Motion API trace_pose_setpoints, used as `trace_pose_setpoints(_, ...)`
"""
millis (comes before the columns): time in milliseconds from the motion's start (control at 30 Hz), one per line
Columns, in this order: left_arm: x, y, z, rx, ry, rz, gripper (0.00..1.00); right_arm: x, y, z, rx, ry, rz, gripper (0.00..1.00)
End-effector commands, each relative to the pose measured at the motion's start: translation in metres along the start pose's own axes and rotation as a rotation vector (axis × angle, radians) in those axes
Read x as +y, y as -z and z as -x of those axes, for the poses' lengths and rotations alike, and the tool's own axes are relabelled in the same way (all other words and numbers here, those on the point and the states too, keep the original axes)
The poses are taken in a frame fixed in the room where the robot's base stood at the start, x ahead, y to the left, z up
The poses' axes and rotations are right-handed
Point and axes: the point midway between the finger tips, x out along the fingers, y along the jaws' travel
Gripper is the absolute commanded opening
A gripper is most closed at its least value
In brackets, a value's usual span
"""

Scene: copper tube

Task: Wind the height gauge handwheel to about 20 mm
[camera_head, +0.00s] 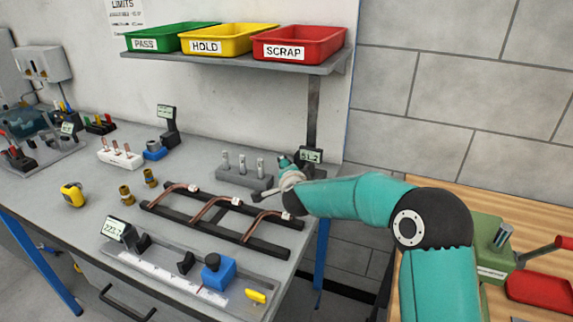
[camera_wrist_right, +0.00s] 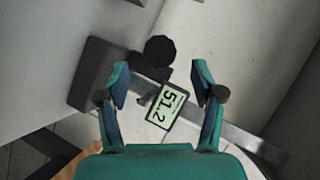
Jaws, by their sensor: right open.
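The height gauge stands at the back right of the grey bench, with a dark upright column (camera_head: 313,112). Its display (camera_head: 311,155) reads about 51.2, and reads 51.2 in the right wrist view (camera_wrist_right: 166,106). The black round handwheel (camera_wrist_right: 160,51) shows beyond the display in that view. My right gripper (camera_head: 275,178) reaches to the gauge from the right and hides part of it. In the wrist view its two fingers (camera_wrist_right: 160,80) are apart, either side of the display, with nothing held; the handwheel lies just beyond the fingertips. My left gripper is out of view.
A grey block with several metal pins (camera_head: 238,177) stands left of my right gripper. A black rack with copper tubes (camera_head: 222,218) lies in front. Above is a shelf with green, yellow and red trays (camera_head: 300,46). A wooden bench with a green machine is at right.

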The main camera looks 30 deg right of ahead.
Motion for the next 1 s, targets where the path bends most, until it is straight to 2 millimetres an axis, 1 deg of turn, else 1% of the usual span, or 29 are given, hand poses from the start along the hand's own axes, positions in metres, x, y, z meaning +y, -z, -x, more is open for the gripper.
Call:
trace_pose_setpoints(33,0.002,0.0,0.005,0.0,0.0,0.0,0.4,0.0,0.001,-0.012,0.002,-0.002,0.001,0.67)
trace_pose_setpoints(100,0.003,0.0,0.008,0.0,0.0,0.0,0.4,-0.001,0.001,-0.024,0.001,-0.002,0.0,0.67)
trace_pose_setpoints(200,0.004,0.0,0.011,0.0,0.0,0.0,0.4,-0.001,0.001,-0.04,0.001,-0.002,-0.001,0.67)
trace_pose_setpoints(300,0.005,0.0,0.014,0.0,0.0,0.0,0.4,-0.001,0.001,-0.05,0.001,-0.001,0.0,0.67)
trace_pose_setpoints(500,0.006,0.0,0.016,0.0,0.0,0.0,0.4,0.001,0.001,-0.061,0.001,-0.001,0.0,0.67)
trace_pose_setpoints(767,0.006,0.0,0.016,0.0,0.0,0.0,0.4,0.001,0.001,-0.062,0.001,-0.001,0.0,0.67)
trace_pose_setpoints(800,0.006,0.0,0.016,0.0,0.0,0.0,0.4,0.001,0.001,-0.062,0.001,-0.001,0.0,0.64)
trace_pose_setpoints(867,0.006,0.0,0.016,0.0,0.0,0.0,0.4,0.001,0.001,-0.062,0.001,-0.001,0.0,0.54)
trace_pose_setpoints(1000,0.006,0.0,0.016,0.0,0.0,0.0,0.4,0.001,0.001,-0.061,0.001,-0.001,0.0,0.31)
